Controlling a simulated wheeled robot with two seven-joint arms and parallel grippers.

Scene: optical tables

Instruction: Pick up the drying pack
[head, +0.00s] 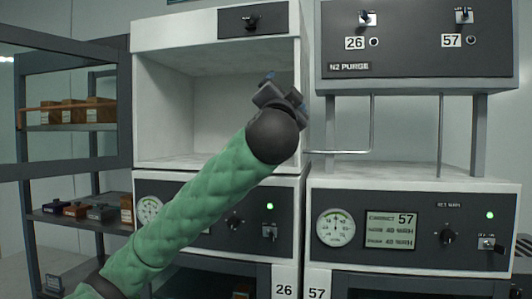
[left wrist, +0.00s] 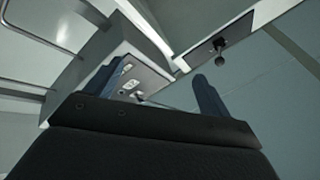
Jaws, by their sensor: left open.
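I cannot pick out the drying pack for certain in either view. My left gripper (head: 283,86) is raised in front of the right side of an open, white-walled cabinet (head: 215,72), whose visible inside looks empty. My left arm covers part of the cabinet. In the left wrist view the two blue fingers of my left gripper (left wrist: 152,78) stand apart with nothing between them. Behind them are the N2 purge panel and another panel with a dark knob, both tilted. My right gripper is not in view.
The N2 purge box (head: 416,45) hangs at the upper right, with switches 26 and 57. Below are dark control panels; the right one (head: 408,232) reads cabinet 57. A shelf rack (head: 72,135) at left holds small boxes. A thin bent tube (head: 372,125) runs down beside the gripper.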

